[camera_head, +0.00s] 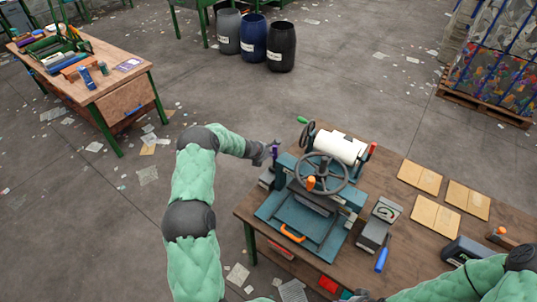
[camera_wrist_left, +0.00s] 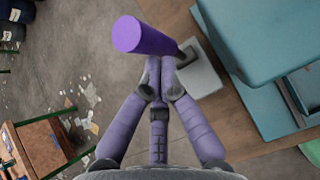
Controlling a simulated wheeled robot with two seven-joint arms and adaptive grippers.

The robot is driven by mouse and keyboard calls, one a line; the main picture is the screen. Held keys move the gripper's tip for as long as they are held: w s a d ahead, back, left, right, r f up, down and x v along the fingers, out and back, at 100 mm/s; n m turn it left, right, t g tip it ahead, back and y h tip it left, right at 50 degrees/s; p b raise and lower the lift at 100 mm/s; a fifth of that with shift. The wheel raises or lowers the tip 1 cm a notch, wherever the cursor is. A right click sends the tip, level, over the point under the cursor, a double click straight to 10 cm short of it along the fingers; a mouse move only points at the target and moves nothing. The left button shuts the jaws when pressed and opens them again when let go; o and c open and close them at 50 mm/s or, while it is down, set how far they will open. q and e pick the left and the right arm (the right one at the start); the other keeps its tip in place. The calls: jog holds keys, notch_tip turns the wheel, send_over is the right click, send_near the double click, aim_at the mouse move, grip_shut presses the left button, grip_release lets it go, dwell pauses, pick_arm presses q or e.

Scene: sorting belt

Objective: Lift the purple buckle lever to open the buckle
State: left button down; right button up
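The purple buckle lever (camera_head: 274,153) stands upright at the left rear of the teal press (camera_head: 305,222) on the wooden table. In the left wrist view the lever (camera_wrist_left: 150,38) is a thick purple cylinder on a dark pivot above a grey block (camera_wrist_left: 200,75). My left gripper (camera_head: 268,151) is at the lever from the left. In the wrist view its fingers (camera_wrist_left: 160,72) converge with their tips together at the lever's edge; whether they touch it is unclear. Nothing shows between them. My right gripper (camera_head: 362,296) is partly cut off at the bottom edge, its fingers unclear.
The press has a grey handwheel (camera_head: 322,173) and an orange handle (camera_head: 292,234). A white roll (camera_head: 340,146) lies behind it. A grey device with a blue handle (camera_head: 381,257) and cardboard pieces (camera_head: 435,216) lie to the right.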

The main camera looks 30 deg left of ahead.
pick_arm(q)
jog(key=shift+w+a+r, duration=0.1)
jog(key=shift+w+r, duration=0.3)
jog(key=shift+r, duration=0.25)
jog(key=s+r+p, duration=0.3)
jog(key=r+p, duration=0.3)
jog(key=r, duration=0.2)
jog(key=shift+s+a+r, duration=0.15)
jog(key=shift+a+r, duration=0.05)
jog(key=shift+r, duration=0.05)
jog(key=shift+f, duration=0.1)
